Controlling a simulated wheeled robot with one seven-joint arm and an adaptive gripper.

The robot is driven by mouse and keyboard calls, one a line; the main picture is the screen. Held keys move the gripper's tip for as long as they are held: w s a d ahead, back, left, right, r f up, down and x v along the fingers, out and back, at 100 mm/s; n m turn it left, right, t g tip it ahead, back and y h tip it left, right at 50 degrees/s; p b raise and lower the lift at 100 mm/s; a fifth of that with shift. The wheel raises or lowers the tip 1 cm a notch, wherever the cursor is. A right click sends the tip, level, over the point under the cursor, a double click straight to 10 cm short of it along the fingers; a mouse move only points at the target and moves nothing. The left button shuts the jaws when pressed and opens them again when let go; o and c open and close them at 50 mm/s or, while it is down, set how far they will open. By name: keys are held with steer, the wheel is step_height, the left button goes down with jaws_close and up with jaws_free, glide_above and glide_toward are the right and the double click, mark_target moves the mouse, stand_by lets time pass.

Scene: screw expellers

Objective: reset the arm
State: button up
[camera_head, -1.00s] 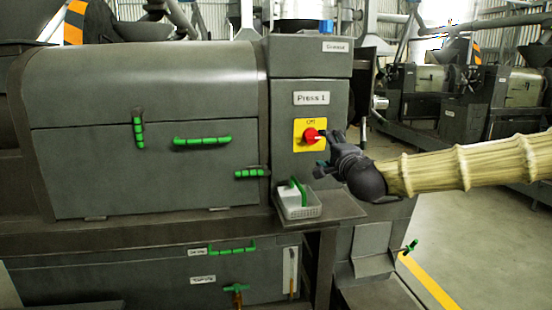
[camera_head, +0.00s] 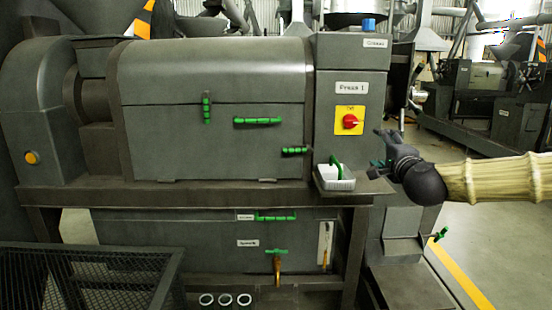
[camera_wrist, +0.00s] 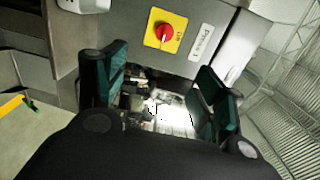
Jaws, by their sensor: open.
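My gripper (camera_head: 384,148) is at the right in the head view, on the end of my arm, which comes in from the right edge. It is open and empty, with a gap between it and the press panel. In the wrist view its two dark green finger pads (camera_wrist: 160,88) stand wide apart with nothing between them. The red rotary switch (camera_head: 350,121) sits on a yellow plate on the panel labelled "Press 1", left of my gripper. The switch also shows in the wrist view (camera_wrist: 163,31), beyond the fingers and apart from them.
The grey press (camera_head: 215,75) with green handles fills the left and middle. A black mesh cart (camera_head: 95,275) and several rings are at lower left. Open floor lies at right.

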steer(key=s+a+f+n+g+y+p, duration=0.1)
steer(key=s+a+f+n+g, duration=0.15)
steer(key=f, duration=0.65)
steer(key=s+a+f+n+g, duration=0.15)
steer(key=a+f, duration=0.25)
steer(key=f, duration=0.6)
steer(key=s+a+f+n+g+y+p, duration=0.1)
steer(key=a+f+n+g, duration=0.15)
steer(key=f, duration=0.65)
steer(key=s+a+f+n+g, duration=0.2)
steer(key=s+f, duration=0.6)
steer(key=f, duration=0.5)
steer(key=s+d+f+n+g+p, duration=0.15)
steer(key=s+f+n+g, duration=0.35)
steer(key=s+f, duration=1.2)
steer(key=s+d+f+n+g+h+p, duration=0.1)
steer(key=s+d+g, duration=0.1)
steer(key=s, duration=0.8)
steer(key=s+d+f+n+g+h+p, duration=0.1)
steer(key=s+f+n+g, duration=0.1)
steer(key=s, duration=0.9)
steer(key=shift+d+f, duration=0.25)
steer(key=shift+d, duration=0.15)
steer(key=shift+n, duration=0.25)
